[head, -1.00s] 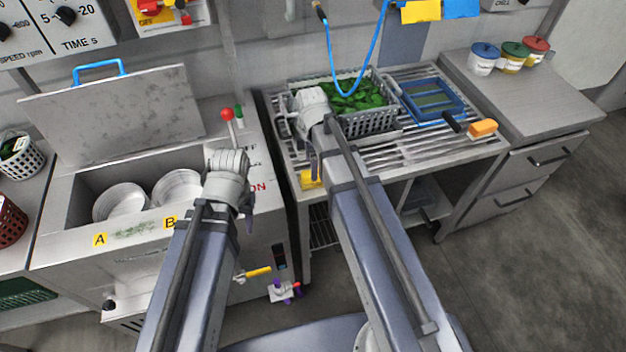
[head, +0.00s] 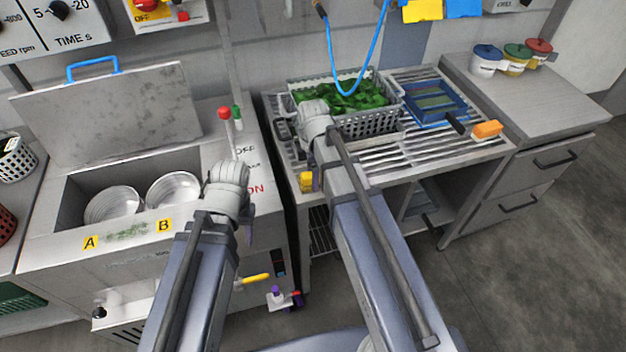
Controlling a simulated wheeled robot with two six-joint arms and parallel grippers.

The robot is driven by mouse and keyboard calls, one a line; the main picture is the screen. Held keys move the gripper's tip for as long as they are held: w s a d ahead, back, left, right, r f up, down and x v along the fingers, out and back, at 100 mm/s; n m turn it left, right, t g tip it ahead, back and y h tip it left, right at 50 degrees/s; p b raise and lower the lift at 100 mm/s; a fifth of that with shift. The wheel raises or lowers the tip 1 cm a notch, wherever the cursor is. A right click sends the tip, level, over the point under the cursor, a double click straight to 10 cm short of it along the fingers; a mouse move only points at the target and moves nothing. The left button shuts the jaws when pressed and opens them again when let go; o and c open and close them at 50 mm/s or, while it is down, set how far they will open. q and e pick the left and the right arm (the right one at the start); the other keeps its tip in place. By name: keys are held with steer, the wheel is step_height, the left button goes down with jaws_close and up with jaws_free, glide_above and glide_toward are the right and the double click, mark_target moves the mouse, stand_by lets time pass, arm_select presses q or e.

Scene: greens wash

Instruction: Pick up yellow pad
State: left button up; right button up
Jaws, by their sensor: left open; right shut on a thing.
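The yellow pad (head: 306,181) is at the front left corner of the slatted steel table. My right gripper (head: 312,178) points down there and is shut on the pad. The pad stands more upright than flat; whether its lower edge touches the table, I cannot tell. My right wrist hides part of the grip. My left gripper (head: 246,222) is open and empty in front of the wash tank's right side, with its fingertips mostly hidden behind its wrist.
A grey basket of greens (head: 379,124) stands behind my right wrist, with a blue tray (head: 463,112) and an orange brush (head: 487,129) to its right. A blue hose (head: 347,94) hangs above. A red-knobbed lever (head: 224,113) stands beside the open tank (head: 72,205).

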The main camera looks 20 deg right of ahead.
steer(key=c, duration=0.3)
steer(key=shift+r, duration=0.15)
step_height(320, 180, up, 10)
steer(key=p, duration=1)
steer(key=o, duration=0.7)
steer(key=c, duration=0.5)
